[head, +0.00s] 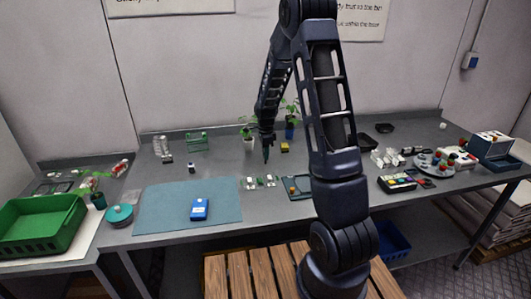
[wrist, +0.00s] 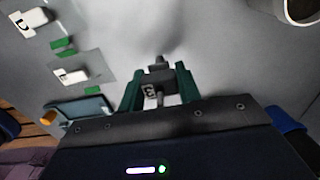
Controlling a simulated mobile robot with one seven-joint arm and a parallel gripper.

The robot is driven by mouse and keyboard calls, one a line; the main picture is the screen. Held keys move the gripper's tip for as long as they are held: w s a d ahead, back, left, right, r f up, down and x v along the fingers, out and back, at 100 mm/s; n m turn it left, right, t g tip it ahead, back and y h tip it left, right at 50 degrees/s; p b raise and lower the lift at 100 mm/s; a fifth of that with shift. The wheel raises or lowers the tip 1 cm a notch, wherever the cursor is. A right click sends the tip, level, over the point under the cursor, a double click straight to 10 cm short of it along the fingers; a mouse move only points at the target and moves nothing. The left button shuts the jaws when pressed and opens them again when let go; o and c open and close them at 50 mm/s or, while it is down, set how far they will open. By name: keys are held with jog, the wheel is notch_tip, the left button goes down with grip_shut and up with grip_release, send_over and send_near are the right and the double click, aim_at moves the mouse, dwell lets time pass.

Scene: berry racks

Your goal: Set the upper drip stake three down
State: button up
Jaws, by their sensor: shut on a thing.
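My gripper (head: 266,158) hangs over the middle of the table in the head view. In the wrist view its two green fingers (wrist: 158,82) are shut on a small dark piece, the drip stake (wrist: 157,76), which bears a white tag marked 3. The stake is clear of the fingertips' outer sides and its lower end is hard to make out. A soft shadow lies on the grey table beyond it. In the head view the stake is too small to tell from the gripper.
Flat pieces with white tags and green blocks lie left in the wrist view (wrist: 70,76), near a dark blue-grey tray (wrist: 85,108). A white pot (head: 249,144) and a blue pot (head: 289,133) with plants stand behind. A teal mat (head: 170,212) holds a blue device (head: 200,209).

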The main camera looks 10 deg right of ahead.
jog(key=o, duration=0.9)
jog(key=shift+f, duration=0.1)
notch_tip(320, 180, up, 12)
jog(key=s+d+r+n+t, duration=0.2)
jog(key=s+d+r+n, duration=0.2)
jog(key=s+r+n, duration=0.75)
jog(key=shift+s+d+r+n+t, duration=0.6)
jog(key=shift+s+n, duration=0.5)
jog(key=shift+s, duration=2.9)
jog(key=shift+s+d+r+n+t, duration=0.35)
jog(key=shift+s+r+n, duration=0.6)
jog(key=shift+s, duration=3.1)
jog(key=shift+s+d+r+n+t, duration=0.5)
jog(key=shift+s+n, duration=0.7)
jog(key=shift+s, duration=2.8)
jog(key=shift+d, duration=0.1)
